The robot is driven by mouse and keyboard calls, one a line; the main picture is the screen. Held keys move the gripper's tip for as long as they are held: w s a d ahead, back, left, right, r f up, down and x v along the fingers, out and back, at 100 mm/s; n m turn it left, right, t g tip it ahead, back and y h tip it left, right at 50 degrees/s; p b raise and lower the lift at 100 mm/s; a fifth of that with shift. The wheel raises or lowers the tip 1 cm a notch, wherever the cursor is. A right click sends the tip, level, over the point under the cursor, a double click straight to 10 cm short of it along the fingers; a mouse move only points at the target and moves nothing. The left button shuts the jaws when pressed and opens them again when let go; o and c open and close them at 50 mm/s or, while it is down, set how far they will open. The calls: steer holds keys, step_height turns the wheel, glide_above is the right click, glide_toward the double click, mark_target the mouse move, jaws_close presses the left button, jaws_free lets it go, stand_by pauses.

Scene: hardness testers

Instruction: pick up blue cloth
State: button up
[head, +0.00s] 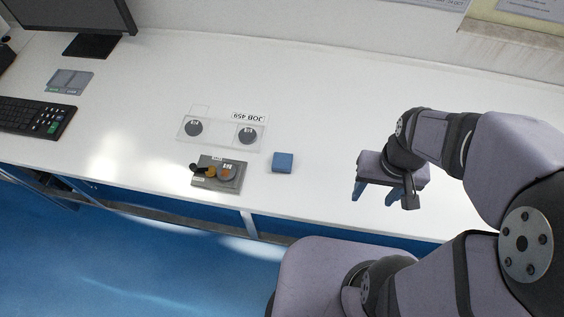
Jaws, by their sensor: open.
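The blue cloth (283,162) is a small folded square pad lying flat on the white bench top, right of the clear tray and the grey plate. My gripper (374,197) is to the right of the cloth, above the bench near its front edge, with its blue fingers pointing down. The fingers are apart and I see nothing between them. A clear gap separates the gripper from the cloth. Nothing covers the cloth.
A grey plate (232,178) holding small parts sits near the front edge. A keyboard (33,117), grey card (70,81) and monitor (75,14) stand left. The bench (330,110) behind the cloth is clear.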

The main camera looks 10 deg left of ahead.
steer(key=shift+o, duration=1.1)
